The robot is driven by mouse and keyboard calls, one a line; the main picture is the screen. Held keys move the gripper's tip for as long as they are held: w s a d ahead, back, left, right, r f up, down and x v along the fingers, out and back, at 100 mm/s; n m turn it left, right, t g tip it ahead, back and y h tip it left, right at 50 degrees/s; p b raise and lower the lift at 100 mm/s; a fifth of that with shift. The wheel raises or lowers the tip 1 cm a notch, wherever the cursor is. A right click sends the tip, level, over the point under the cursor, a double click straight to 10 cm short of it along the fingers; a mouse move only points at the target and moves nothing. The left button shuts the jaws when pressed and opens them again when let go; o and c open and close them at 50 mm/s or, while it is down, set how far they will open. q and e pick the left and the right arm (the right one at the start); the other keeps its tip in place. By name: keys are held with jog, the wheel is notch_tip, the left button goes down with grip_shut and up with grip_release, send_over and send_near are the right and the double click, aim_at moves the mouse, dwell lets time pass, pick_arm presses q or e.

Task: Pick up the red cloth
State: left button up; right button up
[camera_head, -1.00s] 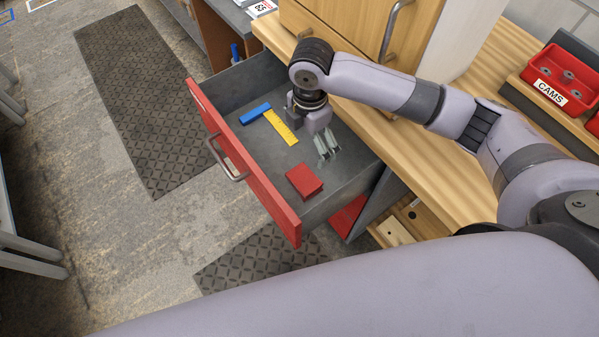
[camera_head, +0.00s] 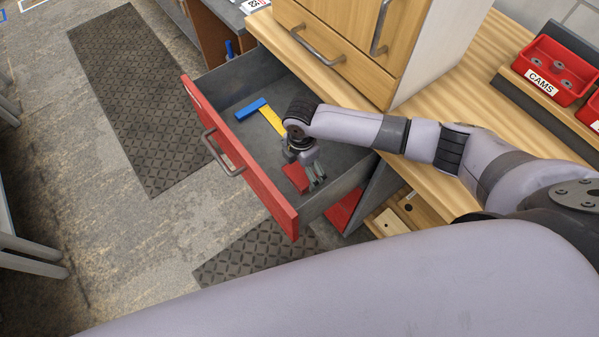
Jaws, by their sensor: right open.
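The red cloth (camera_head: 294,178) is a small folded block lying on the floor of the open grey drawer, near its right end. My right gripper (camera_head: 317,182) is over the drawer with its fingers pointing down, at the cloth's right edge. The fingers are open. The gripper and wrist hide part of the cloth, and I cannot tell whether a finger touches it. My left gripper is out of view.
The drawer has a red front (camera_head: 245,160) with a metal handle. A blue and yellow T-shaped tool (camera_head: 251,108) lies in it at the left. A wooden worktop (camera_head: 440,110) runs behind, with a red bin (camera_head: 553,70) labelled CAMS.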

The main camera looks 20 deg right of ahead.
jog(key=shift+f, duration=0.7)
jog(key=shift+c, duration=0.4)
jog(key=c, duration=0.8)
